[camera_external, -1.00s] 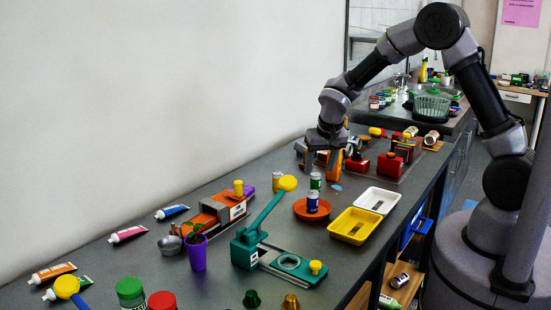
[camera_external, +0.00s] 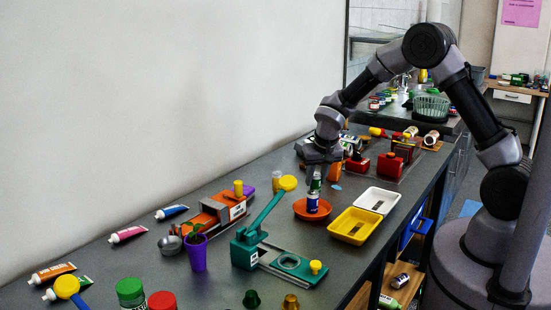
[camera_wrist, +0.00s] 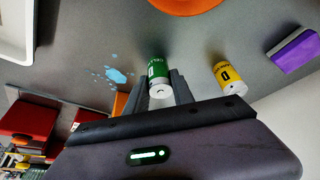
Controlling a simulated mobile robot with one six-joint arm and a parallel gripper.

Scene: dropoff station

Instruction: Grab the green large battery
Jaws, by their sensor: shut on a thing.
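The green large battery (camera_wrist: 158,72) is between my gripper's fingers (camera_wrist: 166,88) in the wrist view, its white end toward the camera. My gripper is shut on it. In the external view the green battery (camera_external: 316,184) shows just behind the blue battery, under my gripper (camera_external: 318,172). Whether it touches the table is hard to tell.
A yellow battery (camera_wrist: 228,77) stands close beside, and a purple block (camera_wrist: 293,50) lies beyond it. An orange dish (camera_external: 301,211) holds a blue battery (camera_external: 312,203). A yellow tray (camera_external: 355,225) and a white tray (camera_external: 378,199) lie to the right. A blue spill (camera_wrist: 117,76) marks the table.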

